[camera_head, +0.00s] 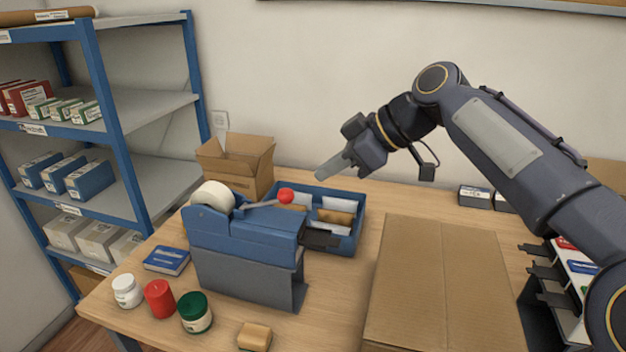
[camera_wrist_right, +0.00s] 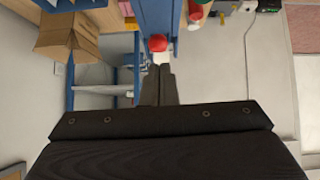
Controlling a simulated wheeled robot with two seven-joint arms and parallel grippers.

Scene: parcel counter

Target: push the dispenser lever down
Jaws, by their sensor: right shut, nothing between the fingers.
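The blue and grey tape dispenser (camera_head: 245,248) stands on the counter, with a white tape roll (camera_head: 213,196) at its upper left. Its grey lever (camera_head: 262,204) ends in a red knob (camera_head: 286,196) and sits raised, close to level. My right gripper (camera_head: 322,174) is shut and empty, above and to the right of the red knob and apart from it in the head view. In the right wrist view the red knob (camera_wrist_right: 158,43) shows just beyond the tips of the shut fingers (camera_wrist_right: 160,72). My left gripper is not in view.
An open cardboard box (camera_head: 235,165) and a blue tray (camera_head: 352,205) with envelopes stand behind the dispenser. A large flat carton (camera_head: 440,285) lies to its right. A blue shelf (camera_head: 110,125) stands left.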

